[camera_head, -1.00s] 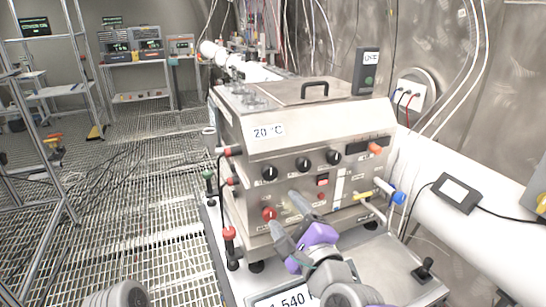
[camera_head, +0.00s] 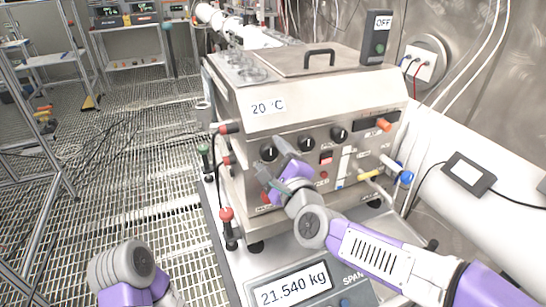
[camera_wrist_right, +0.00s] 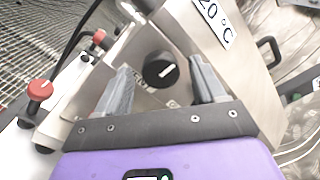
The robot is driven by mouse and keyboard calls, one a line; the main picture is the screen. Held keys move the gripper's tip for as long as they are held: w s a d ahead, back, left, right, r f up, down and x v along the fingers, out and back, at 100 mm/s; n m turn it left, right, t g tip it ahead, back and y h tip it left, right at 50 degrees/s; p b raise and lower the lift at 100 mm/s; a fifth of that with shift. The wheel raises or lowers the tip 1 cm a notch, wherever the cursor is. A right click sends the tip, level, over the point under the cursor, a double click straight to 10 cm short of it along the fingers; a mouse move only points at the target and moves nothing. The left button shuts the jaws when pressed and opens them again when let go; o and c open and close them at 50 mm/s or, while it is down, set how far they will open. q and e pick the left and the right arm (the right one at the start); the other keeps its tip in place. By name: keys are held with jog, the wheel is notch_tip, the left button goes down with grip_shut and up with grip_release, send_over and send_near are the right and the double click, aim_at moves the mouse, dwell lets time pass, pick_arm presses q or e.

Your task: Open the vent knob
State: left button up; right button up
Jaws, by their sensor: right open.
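A steel machine (camera_head: 315,100) with a "20 °C" label carries a row of three black knobs. The leftmost black knob (camera_head: 268,153) also shows in the right wrist view (camera_wrist_right: 160,71), with a white pointer line slanting up to the right. I cannot read which knob is the vent knob. My right gripper (camera_head: 273,160) is open, its fingers on either side of this leftmost knob with gaps; it also shows in the right wrist view (camera_wrist_right: 160,88). Nothing is held. My left gripper is out of the head view; only part of my left arm shows at the bottom left.
Below the row, a red knob (camera_head: 265,197) is partly hidden by my right gripper. A scale display (camera_head: 292,288) reads 21.540 kg in front. Red-topped fittings (camera_head: 227,214) stand at the machine's left. A white pipe (camera_head: 500,195) runs along the right.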

jog(key=c, duration=1.1)
jog(key=shift+o, duration=0.2)
